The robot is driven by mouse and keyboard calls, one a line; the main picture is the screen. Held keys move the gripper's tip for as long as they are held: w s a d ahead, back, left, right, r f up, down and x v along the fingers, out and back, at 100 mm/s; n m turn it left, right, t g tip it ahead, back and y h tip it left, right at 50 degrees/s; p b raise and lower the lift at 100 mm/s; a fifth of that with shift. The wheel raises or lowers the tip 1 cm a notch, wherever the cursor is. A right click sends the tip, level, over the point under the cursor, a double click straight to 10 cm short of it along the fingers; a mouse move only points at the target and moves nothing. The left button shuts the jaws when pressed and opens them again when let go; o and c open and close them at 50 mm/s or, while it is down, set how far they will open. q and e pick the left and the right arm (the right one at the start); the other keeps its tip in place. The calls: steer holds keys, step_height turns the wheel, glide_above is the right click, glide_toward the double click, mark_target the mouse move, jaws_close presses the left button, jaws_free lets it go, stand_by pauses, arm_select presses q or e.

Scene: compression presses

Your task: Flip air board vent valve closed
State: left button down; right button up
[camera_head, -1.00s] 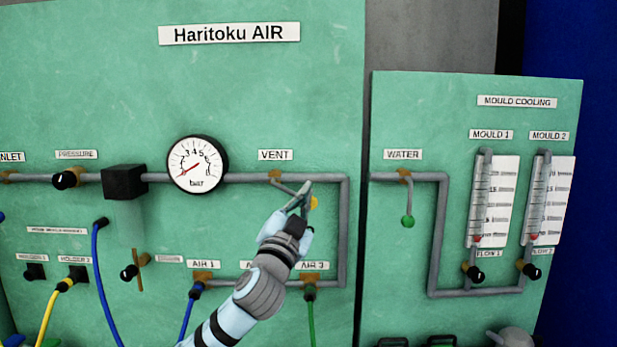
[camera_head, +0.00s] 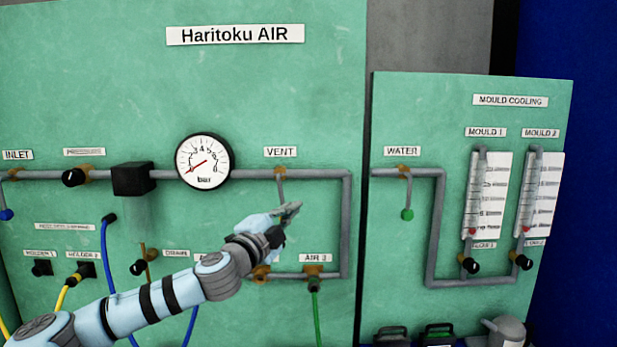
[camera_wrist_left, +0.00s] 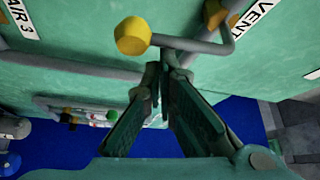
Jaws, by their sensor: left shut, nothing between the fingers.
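The vent valve, under the VENT label (camera_head: 280,152), has an orange pivot (camera_head: 281,173) on the upper grey pipe of the green air board. Its grey lever (camera_head: 282,190) points down from the pivot, and its lower end is hidden behind my left gripper (camera_head: 293,208). In the left wrist view the lever's yellow knob (camera_wrist_left: 133,36) shows beyond the fingers. My left gripper, also in that view (camera_wrist_left: 164,70), is shut and empty, with its tips close to the lever; I cannot tell if they touch. My right gripper is not in view.
A pressure gauge (camera_head: 203,161) sits left of the vent valve. A green hose (camera_head: 315,310) hangs from AIR 3, and blue and yellow hoses hang further left. The separate cooling board (camera_head: 400,240) stands to the right, with a water valve with a green knob (camera_head: 407,214).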

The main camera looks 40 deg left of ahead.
arm_select(q)
steer(key=shift+s+a+f, duration=0.15)
steer(key=shift+s+a, duration=0.1)
steer(key=shift+a, duration=0.1)
stand_by(0.6)
